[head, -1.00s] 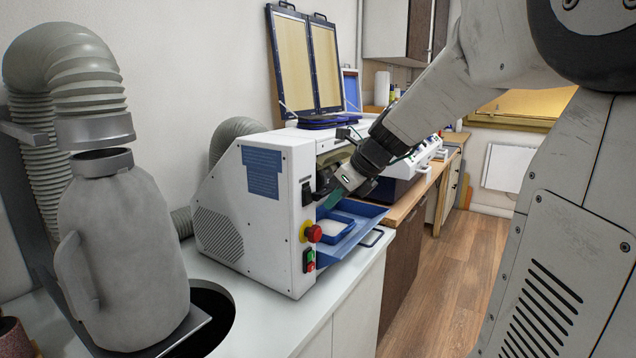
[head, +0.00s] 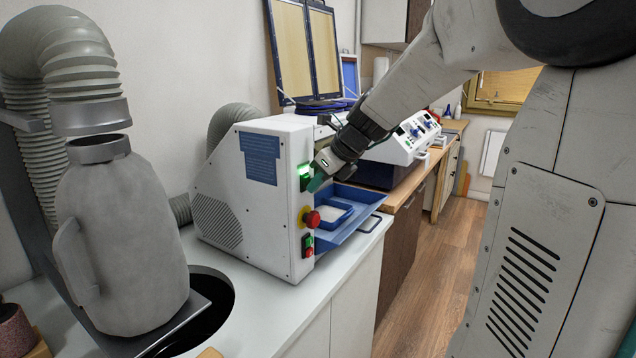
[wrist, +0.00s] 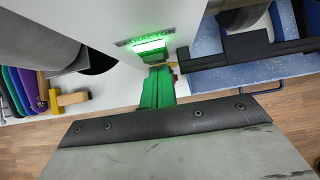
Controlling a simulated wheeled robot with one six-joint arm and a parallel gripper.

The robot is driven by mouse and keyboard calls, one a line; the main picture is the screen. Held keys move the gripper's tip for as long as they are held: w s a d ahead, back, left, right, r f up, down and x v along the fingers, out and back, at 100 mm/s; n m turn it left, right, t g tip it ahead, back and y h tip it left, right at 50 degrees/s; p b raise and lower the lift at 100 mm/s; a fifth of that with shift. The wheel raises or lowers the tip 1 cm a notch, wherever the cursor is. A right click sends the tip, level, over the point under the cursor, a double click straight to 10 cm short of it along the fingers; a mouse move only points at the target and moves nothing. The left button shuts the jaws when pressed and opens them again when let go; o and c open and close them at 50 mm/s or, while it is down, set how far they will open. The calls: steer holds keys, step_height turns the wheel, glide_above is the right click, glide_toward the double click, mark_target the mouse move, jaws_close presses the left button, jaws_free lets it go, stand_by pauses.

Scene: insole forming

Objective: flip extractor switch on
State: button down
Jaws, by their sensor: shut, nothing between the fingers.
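The extractor switch (head: 304,177) is on the front edge of the white machine (head: 262,200), above the red knob. It glows green, and it also glows in the wrist view (wrist: 150,46) under a label reading "EXTRACTOR". My gripper (head: 314,184) is at the switch from the right. Its green fingers (wrist: 158,78) are shut and empty, with the tips just below the lit part. I cannot tell whether they touch it.
A red knob (head: 312,219) on a yellow base and a green-and-red switch (head: 308,246) sit lower on the same face. A blue tray (head: 352,226) juts out right of them. A grey canister with a hose (head: 118,240) stands at left on the counter.

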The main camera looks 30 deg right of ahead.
steer(key=shift+r, duration=0.1)
steer(key=shift+r, duration=0.8)
steer(key=s+d+f+v, duration=0.1)
steer(key=s+v, duration=0.1)
steer(key=v, duration=1)
steer(key=shift+s, duration=0.25)
steer(key=shift+f, duration=0.15)
